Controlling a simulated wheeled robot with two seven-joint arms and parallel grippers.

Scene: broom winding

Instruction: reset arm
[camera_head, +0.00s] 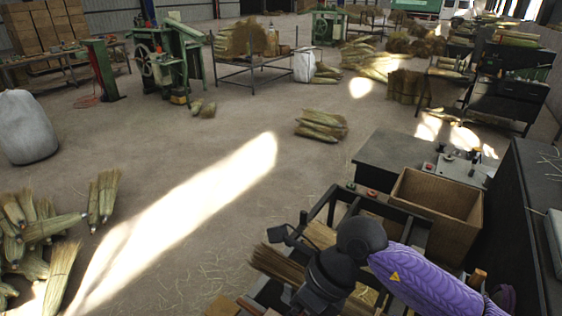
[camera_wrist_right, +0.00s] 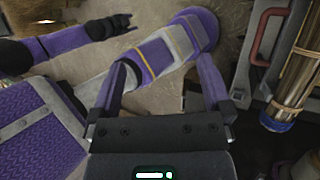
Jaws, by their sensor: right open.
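My right arm enters the head view from the lower right, with purple and black links. Its gripper (camera_head: 285,236) is over the near workbench frame, small and dark there. In the right wrist view the two purple fingers of my right gripper (camera_wrist_right: 162,92) stand wide apart, with nothing held between them. Other purple, grey and black parts of my own arms cross behind the fingers.
A brown open box (camera_head: 430,215) stands on the bench beside my right arm. Broom straw bundles (camera_head: 278,265) lie under the gripper. More bundles (camera_head: 40,240) lie at the left; another pile (camera_head: 322,125) lies mid-floor. A white sack (camera_head: 27,128) stands at the left.

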